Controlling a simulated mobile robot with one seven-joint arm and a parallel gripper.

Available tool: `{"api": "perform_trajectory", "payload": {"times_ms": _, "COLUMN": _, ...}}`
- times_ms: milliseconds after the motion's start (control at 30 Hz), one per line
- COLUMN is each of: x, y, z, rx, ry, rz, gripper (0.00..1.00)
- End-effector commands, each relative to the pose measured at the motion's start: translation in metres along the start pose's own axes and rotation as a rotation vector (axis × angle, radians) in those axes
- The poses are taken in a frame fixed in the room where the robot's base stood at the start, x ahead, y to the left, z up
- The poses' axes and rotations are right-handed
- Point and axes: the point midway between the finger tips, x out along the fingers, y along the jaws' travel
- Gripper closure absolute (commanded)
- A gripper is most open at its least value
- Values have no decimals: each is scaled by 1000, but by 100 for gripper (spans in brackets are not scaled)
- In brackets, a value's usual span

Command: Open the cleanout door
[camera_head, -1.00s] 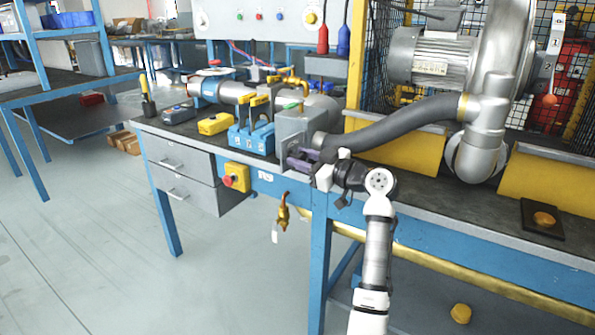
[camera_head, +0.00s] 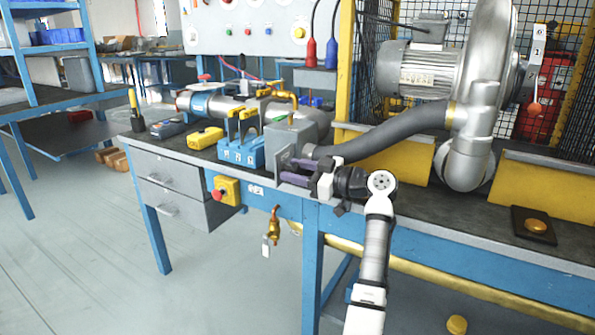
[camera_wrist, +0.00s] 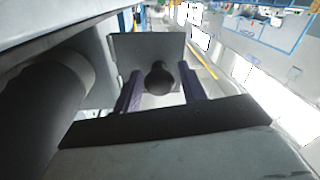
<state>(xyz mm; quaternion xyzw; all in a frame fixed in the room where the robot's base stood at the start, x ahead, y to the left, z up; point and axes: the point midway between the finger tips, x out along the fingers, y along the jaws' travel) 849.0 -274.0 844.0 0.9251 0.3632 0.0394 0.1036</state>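The cleanout door appears to be the flat grey plate (camera_wrist: 122,52) in the wrist view, with a dark round knob (camera_wrist: 158,78) standing out from it. It belongs to the grey box (camera_head: 291,136) at the bench's front edge. My gripper (camera_wrist: 160,90) is open, with one purple finger on each side of the knob and visible gaps between. In the head view my gripper (camera_head: 291,171) is at the front of the box, its fingers pointing left. The plate is mostly hidden there, and I cannot tell whether it stands ajar.
A dark hose (camera_head: 385,133) runs from the box to the blower (camera_head: 468,150), close above my gripper. A yellow box with a red button (camera_head: 226,191) and a brass valve (camera_head: 274,226) hang below the bench edge. Floor (camera_head: 90,260) at left is clear.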

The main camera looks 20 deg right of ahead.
Motion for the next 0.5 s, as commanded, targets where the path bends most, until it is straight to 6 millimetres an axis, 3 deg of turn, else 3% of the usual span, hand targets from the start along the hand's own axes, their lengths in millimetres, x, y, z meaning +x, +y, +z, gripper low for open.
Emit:
{"api": "perform_trajectory", "payload": {"times_ms": 100, "x": -1, "y": 0, "z": 0, "rx": 0, "ry": 1, "rz": 1, "gripper": 47}}
{"api": "perform_trajectory", "payload": {"times_ms": 367, "x": -3, "y": 1, "z": 0, "rx": -1, "ry": 1, "rz": 3, "gripper": 47}}
{"api": "perform_trajectory", "payload": {"times_ms": 500, "x": -17, "y": 2, "z": -1, "rx": -1, "ry": 3, "rz": 7, "gripper": 47}}
